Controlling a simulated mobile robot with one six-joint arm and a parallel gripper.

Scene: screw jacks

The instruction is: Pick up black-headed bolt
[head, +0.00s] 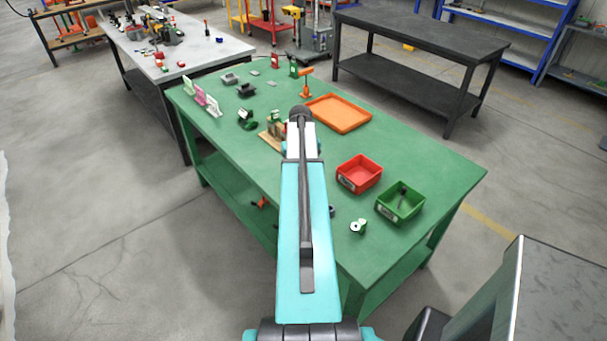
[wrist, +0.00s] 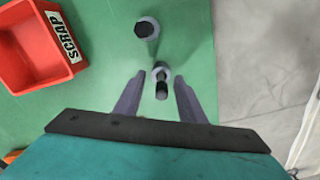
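My gripper (wrist: 161,80) is open, its two dark fingers spread and pointing down toward the green table. A small bolt-like piece (wrist: 162,90) with a pale ring and a black end lies between the fingers, with visible gaps on both sides. Beyond it stands another piece (wrist: 147,29) with a black hexagonal top and a pale collar. I cannot tell for certain which of the two is the black-headed bolt. In the head view my arm hides the gripper; a small dark ring-like piece (head: 332,210) and a white-and-green piece (head: 358,227) show just right of the arm.
A red bin (head: 347,184) labelled SCRAP stands close by and also shows in the wrist view (wrist: 66,62). A green bin (head: 393,216) holding a dark piece stands right of it. An orange tray (head: 341,114) lies farther back. The table's edge is near the pieces.

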